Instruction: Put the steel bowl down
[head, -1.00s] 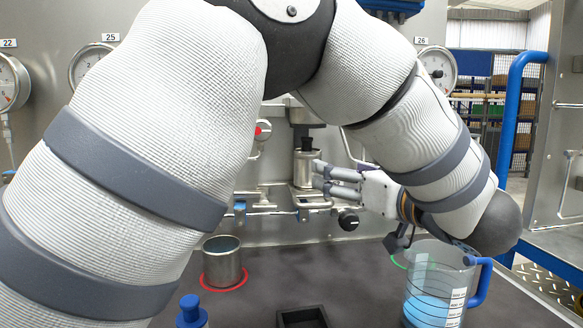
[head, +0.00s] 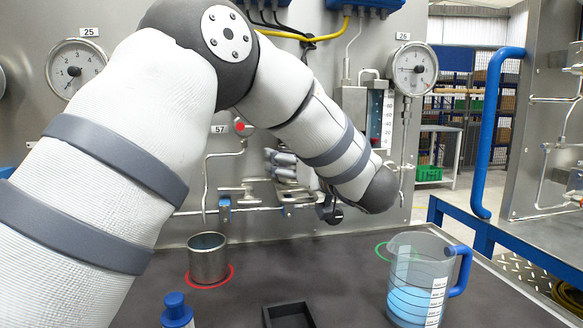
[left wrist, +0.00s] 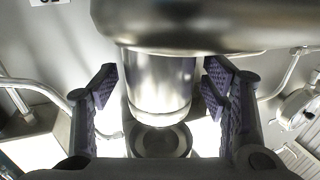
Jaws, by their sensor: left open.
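The steel bowl (head: 208,262), a plain open-topped metal vessel, stands upright on the dark tabletop inside a red ring at the left of the head view. My left gripper (head: 281,166) is up by the panel, to the right of the bowl and apart from it. In the left wrist view the left gripper (left wrist: 158,88) is open. A shiny steel cylinder (left wrist: 158,75) shows between its fingers, with a gap on each side. A dark round piece (left wrist: 160,140) shows below that cylinder. My right gripper is not in view.
A clear jug with blue liquid and blue handle (head: 412,290) stands at the right, beside a green ring (head: 382,251). A blue-topped object (head: 176,308) and a black tray (head: 266,316) are at the front. Pipes and gauges (head: 414,70) line the panel. The table between bowl and jug is clear.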

